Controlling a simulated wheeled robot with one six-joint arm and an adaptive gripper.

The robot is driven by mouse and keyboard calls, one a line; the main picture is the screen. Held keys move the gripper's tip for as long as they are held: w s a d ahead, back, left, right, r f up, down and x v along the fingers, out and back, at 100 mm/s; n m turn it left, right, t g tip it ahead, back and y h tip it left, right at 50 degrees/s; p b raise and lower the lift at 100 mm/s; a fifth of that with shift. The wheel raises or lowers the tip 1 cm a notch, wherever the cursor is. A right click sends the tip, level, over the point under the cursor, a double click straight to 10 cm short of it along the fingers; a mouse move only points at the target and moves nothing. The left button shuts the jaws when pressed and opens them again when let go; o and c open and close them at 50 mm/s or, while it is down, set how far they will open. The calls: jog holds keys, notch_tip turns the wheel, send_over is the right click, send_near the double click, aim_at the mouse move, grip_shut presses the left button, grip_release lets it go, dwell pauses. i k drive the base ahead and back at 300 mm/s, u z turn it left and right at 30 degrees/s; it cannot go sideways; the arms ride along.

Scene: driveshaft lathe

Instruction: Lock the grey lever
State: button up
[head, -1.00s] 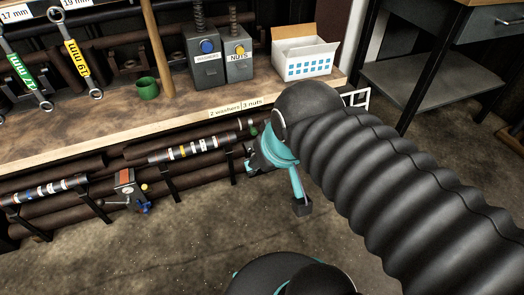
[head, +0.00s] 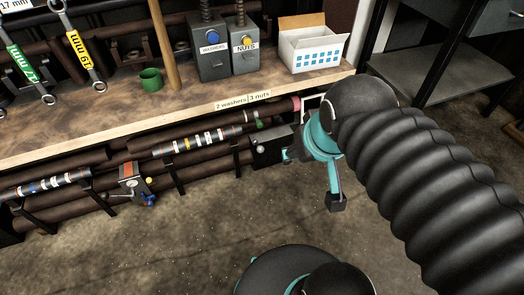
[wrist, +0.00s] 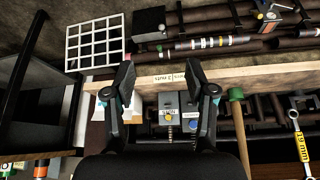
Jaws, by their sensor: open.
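Under the bench edge, a small box with an orange-red face (head: 128,170) carries a blue knob (head: 148,199) and a thin grey lever (head: 117,194) pointing left. It also shows at the top right of the wrist view (wrist: 276,12). A dark box (head: 272,148) with a pale round knob (head: 260,149) sits to its right; it also shows in the wrist view (wrist: 150,22). I cannot tell for sure which part is the task's lever. My gripper (wrist: 160,78) is open and empty over the bench edge, apart from both boxes. In the head view its fingers are mostly hidden.
A metal table (head: 440,75) stands right.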

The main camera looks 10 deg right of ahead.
aim_at(260, 149)
jog(key=k, duration=0.5)
jog(key=u, duration=1.9)
jog(key=i, duration=1.25)
jog(key=z, duration=1.75)
